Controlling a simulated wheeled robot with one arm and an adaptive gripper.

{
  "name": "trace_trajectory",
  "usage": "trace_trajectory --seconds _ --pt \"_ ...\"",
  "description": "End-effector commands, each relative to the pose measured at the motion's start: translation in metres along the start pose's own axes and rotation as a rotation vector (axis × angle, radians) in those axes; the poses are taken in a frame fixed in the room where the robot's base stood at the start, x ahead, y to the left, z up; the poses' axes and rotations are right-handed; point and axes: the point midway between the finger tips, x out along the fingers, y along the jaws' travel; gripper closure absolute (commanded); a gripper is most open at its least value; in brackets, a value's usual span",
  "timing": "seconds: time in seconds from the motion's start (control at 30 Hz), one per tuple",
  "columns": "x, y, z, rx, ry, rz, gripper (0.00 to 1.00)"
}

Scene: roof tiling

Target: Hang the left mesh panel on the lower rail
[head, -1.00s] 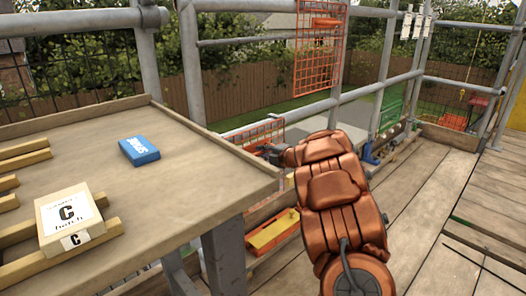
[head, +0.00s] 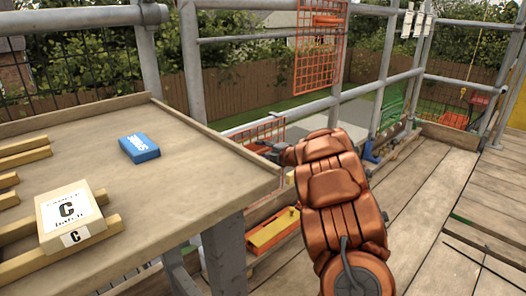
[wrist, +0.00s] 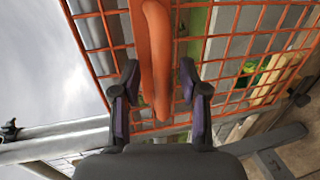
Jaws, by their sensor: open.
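One orange mesh panel (head: 262,131) stands low behind the table's far right edge, partly hidden by the table and my arm. My gripper (head: 268,149) is at this panel in the head view. In the wrist view, the mesh panel (wrist: 235,45) fills much of the picture, with a thick orange handle bar (wrist: 158,70). My gripper (wrist: 158,95) is open, with one finger on each side of the bar; whether they touch it I cannot tell. A second orange mesh panel (head: 318,60) hangs higher on the guardrail. A lower grey rail (head: 290,107) runs behind my gripper.
The wooden table (head: 190,150) at left holds a blue box (head: 139,149) and a block marked C (head: 68,216). An orange-yellow case (head: 272,230) lies low beside the table. Grey posts (head: 191,65) stand behind. The plank deck (head: 440,220) at right is largely clear.

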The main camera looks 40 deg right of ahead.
Motion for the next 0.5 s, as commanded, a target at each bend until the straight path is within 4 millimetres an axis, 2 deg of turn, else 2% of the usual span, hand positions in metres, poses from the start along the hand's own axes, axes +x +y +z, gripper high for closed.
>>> trace_trajectory --seconds 0.23,0.5 --pt "-0.018 0.002 0.001 -0.003 -0.002 0.001 0.56" --pt "-0.066 0.002 0.001 -0.002 -0.005 0.001 0.56"
